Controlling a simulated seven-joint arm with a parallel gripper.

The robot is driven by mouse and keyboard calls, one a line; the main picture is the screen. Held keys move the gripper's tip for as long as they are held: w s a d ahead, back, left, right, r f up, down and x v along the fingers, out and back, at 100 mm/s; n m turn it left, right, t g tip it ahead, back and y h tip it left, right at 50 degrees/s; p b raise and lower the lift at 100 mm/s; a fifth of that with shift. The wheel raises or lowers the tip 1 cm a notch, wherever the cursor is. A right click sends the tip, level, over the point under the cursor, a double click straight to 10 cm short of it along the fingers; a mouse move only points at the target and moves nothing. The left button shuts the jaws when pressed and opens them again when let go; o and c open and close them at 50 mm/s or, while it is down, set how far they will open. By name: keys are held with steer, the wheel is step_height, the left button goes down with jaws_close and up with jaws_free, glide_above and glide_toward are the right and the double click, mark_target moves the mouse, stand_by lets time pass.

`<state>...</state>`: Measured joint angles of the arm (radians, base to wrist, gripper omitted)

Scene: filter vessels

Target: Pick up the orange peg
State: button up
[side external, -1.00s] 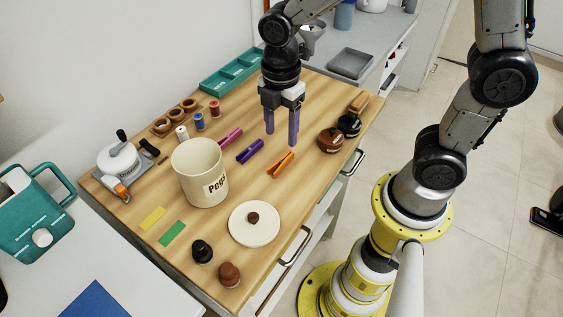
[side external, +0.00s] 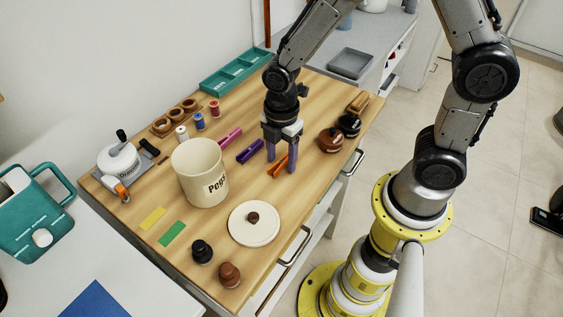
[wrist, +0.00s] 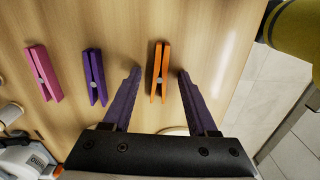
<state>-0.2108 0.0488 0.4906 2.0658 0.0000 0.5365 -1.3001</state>
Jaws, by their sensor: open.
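The orange peg (side external: 277,166) lies on the wooden table, right of the purple peg (side external: 250,151) and the pink peg (side external: 230,138). My gripper (side external: 281,164) points down over the orange peg, and one finger hides part of it. In the wrist view the orange peg (wrist: 160,72) lies between the two spread purple fingers of my gripper (wrist: 158,72), closer to the right finger. No contact with the peg shows. The purple peg (wrist: 95,77) and pink peg (wrist: 44,74) lie to the left there. The cream Pegs canister (side external: 200,175) stands open to the left.
The canister's round lid (side external: 254,228) lies in front of the pegs. Brown (side external: 330,140) and black (side external: 349,126) knobbed items sit to the right, near the table edge. A teal tray (side external: 232,73) is at the back.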

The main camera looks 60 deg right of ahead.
jaws_close()
steer(key=shift+r, duration=0.2)
